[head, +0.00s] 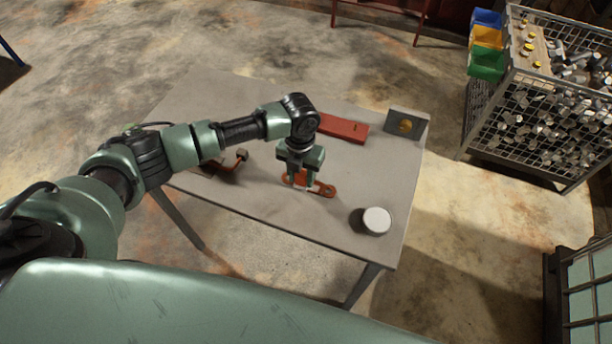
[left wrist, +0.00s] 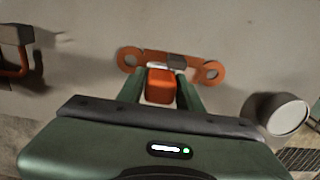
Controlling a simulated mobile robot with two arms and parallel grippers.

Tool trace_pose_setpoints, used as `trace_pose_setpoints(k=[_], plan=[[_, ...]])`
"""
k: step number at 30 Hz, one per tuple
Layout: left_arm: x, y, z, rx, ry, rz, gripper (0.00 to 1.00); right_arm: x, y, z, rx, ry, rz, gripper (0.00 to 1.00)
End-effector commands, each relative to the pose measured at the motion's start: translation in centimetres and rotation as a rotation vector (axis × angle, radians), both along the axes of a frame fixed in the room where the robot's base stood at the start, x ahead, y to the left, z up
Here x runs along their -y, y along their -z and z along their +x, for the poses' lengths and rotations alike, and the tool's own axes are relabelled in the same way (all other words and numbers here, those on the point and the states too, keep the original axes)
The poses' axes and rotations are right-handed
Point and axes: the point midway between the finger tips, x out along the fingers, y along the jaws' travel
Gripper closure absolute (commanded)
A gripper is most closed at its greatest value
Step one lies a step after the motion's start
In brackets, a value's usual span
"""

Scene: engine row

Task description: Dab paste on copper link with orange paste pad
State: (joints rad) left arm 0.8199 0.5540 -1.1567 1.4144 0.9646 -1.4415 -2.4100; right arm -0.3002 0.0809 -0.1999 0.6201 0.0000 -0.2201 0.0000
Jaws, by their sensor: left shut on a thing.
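The copper link (head: 325,190), a flat orange-brown bar with a ring at each end, lies on the grey table. It also shows in the left wrist view (left wrist: 211,72). My left gripper (head: 302,182) points down over the link's middle part and is shut on the orange paste pad (left wrist: 160,88). In the left wrist view, the pad sits between the fingers and hides part of the link. A whitish strip and a small dark grey block show just beyond the pad at the link's middle. I cannot tell whether the pad touches the link.
A round white-topped tin (head: 376,220) stands near the table's front right. A red block (head: 343,129) and a grey plate with a brassy disc (head: 407,125) are at the back. A copper-coloured handled tool (head: 236,161) lies left. A wire cage (head: 540,125) stands off the table.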

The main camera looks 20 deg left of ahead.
Motion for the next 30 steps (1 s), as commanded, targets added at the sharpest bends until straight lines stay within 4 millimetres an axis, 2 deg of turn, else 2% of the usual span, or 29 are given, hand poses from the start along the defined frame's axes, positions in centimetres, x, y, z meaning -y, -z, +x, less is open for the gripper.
trace_pose_setpoints(k=[17,23,30], plan=[[3.2,0.2,-0.1,0.000,0.001,0.000,0.97,-0.2,-0.3,0.0,0.001,0.000,0.002,0.68],[2.7,0.2,-0.1,0.000,-0.001,0.001,0.97,-0.2,-0.4,0.0,0.001,0.000,0.002,0.68],[1.1,0.3,0.0,0.000,-0.001,0.001,0.97,-0.2,-0.8,0.0,0.001,0.001,0.002,0.68]])
